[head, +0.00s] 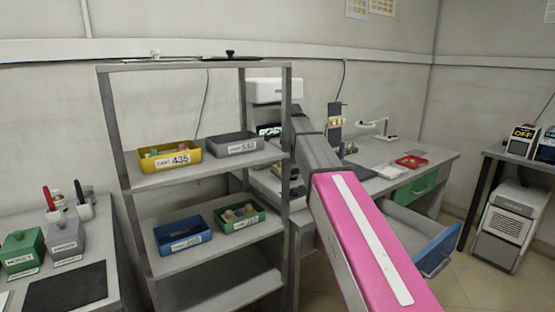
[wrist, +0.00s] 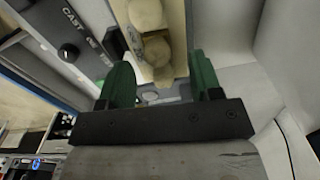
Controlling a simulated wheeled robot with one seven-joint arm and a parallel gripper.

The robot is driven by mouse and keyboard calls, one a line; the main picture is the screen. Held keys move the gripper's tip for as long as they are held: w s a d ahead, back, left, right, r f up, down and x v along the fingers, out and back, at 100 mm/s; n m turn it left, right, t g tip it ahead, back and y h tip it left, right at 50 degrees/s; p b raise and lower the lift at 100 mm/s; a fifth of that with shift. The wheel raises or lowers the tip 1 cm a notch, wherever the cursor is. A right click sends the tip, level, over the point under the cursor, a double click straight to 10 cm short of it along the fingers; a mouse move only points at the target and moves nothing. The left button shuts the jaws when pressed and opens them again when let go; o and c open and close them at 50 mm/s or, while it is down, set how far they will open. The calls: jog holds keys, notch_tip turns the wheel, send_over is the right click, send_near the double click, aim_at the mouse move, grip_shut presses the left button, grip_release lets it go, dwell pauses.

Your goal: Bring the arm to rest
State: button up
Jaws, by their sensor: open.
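My arm (head: 365,235), with a pink link and a grey forearm, reaches from the lower right of the head view toward the machine behind the rack. Its far end is hidden behind the rack's right post and the machine, so my gripper cannot be made out there. In the wrist view my gripper (wrist: 161,88) has its two green fingers apart. Nothing is clamped between them. Beyond the fingertips is a beige strip with rounded tan pieces (wrist: 148,14); whether the fingers touch it I cannot tell.
The grey rack (head: 118,150) stands close left of my arm, holding a yellow bin (head: 150,166), grey bin (head: 222,149), blue bin (head: 172,243) and green bin (head: 225,228). A machine with a white top (head: 275,90) stands behind. An open blue drawer (head: 436,262) juts out right.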

jog(key=shift+f, duration=0.4)
jog(key=shift+r, duration=0.35)
jog(key=shift+f, duration=0.1)
